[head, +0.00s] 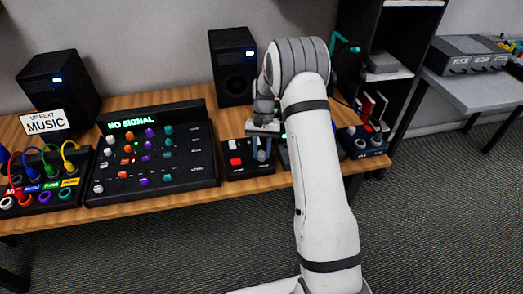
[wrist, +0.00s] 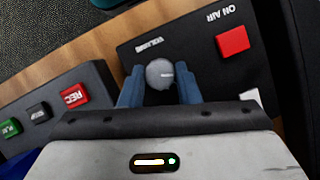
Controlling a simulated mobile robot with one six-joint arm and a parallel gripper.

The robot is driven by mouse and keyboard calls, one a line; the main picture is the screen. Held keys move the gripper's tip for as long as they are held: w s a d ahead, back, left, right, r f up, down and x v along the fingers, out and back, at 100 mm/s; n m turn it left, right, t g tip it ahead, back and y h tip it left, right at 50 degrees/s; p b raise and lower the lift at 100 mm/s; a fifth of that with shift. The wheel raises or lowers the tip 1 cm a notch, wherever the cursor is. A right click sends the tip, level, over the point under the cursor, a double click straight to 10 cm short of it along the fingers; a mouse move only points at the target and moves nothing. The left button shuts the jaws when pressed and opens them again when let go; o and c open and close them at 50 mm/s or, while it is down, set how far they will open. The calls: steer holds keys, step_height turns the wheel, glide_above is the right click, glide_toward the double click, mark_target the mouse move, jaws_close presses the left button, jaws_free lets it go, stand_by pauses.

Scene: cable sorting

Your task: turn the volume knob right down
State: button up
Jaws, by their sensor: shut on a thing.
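The volume knob (wrist: 159,73) is a round grey knob with a small mark on its top. It stands on a black box (wrist: 205,75) beside a red ON AIR button (wrist: 233,40), with the word VOLUME printed near it. My gripper (wrist: 160,82) has its two blue fingers on either side of the knob and is shut on it. In the head view the black box (head: 236,174) is at the table's front, with my gripper (head: 262,152) over its right part.
A box with a REC button (wrist: 73,95) stands close by; my arm mostly hides it in the head view. A mixer panel (head: 150,165) reading NO SIGNAL is to the left. Two speakers (head: 232,68) (head: 57,82) stand behind. The MUSIC sign (head: 45,122) is at the far left.

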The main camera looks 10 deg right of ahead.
steer(key=n+h, duration=0.1)
steer(key=n, duration=0.2)
steer(key=shift+a, duration=0.1)
steer(key=shift+n, duration=0.5)
steer(key=o, duration=1)
steer(key=shift+c, duration=0.2)
steer(key=shift+r, duration=0.1)
steer(key=v, duration=0.7)
steer(key=shift+w+r+b, duration=0.2)
steer(key=shift+r+b, duration=0.1)
steer(key=shift+a, duration=0.1)
